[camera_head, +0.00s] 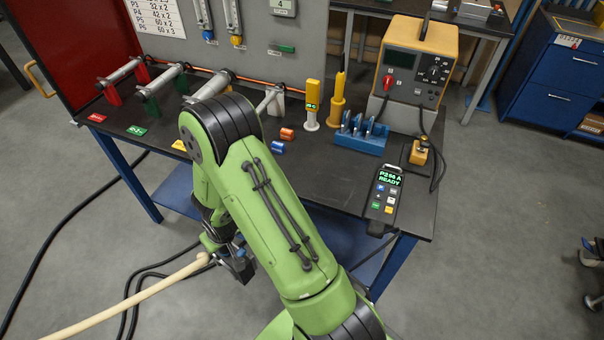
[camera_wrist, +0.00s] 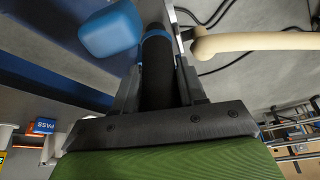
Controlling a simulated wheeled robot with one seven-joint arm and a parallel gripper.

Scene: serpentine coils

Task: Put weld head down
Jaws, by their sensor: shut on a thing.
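My gripper (camera_head: 236,262) hangs low at the front of the bench, partly hidden behind my green arm. In the wrist view my gripper (camera_wrist: 156,72) is shut on a black cylindrical grip with a blue band, which appears to be the weld head (camera_wrist: 158,75). A rounded blue block (camera_wrist: 110,28) shows just left of its far end; I cannot tell whether they are joined. In the head view a dark part of the held thing (camera_head: 242,270) shows below my wrist. It is away from the bench top. Its working end is not clear.
A beige tube (camera_head: 130,292) ends close to my gripper; its knobbed end (camera_wrist: 205,46) shows right of the fingers. The bench (camera_head: 335,185) holds a blue rack (camera_head: 360,137), orange power unit (camera_head: 415,62), yellow fitting (camera_head: 419,153) and pendant (camera_head: 383,195). Black cables (camera_head: 60,235) cross the floor.

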